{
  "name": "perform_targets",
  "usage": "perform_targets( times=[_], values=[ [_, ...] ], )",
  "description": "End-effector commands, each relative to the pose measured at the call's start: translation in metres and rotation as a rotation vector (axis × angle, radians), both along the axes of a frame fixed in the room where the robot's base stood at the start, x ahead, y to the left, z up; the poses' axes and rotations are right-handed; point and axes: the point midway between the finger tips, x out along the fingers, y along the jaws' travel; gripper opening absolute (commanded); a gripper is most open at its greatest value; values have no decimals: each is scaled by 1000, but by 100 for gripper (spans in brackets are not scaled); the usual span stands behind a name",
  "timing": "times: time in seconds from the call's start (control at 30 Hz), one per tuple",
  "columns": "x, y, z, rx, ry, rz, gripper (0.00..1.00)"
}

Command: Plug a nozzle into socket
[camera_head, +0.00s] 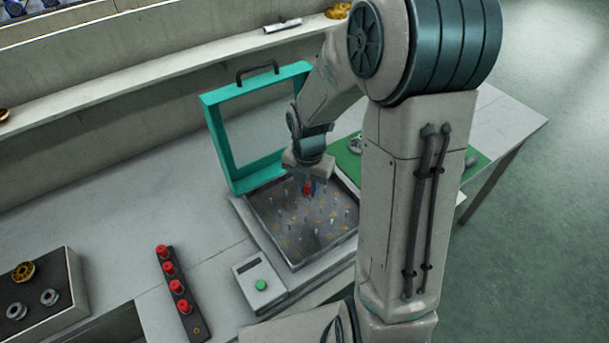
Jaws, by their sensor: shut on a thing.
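My gripper (309,180) is shut on a small red nozzle (307,189). It points down over the far part of a dark metal plate with many pins and small holes (303,228), inside an open test box. Whether the nozzle touches the plate or hangs just above it I cannot tell. No single socket can be made out at this size. More red nozzles (169,268) stand upright in a dark strip (187,309) on the bench at left. One place at the strip's near end, with an orange ring, is empty.
The box's teal frame lid (214,143) stands open behind the plate. A control box with a green button (261,285) sits in front. A green mat (347,160) lies to the right, partly behind my arm. A dark block (55,300) holds round metal parts at left.

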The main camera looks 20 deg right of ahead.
Motion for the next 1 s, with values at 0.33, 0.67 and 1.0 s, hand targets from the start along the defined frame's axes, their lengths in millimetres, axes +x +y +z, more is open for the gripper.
perform_targets(
  times=[0.33,0.67,1.0],
  values=[
    [0,-1,-22,0,0,-2,0],
    [0,1,-55,0,0,1,0],
    [0,0,-65,0,0,1,0]
  ],
)
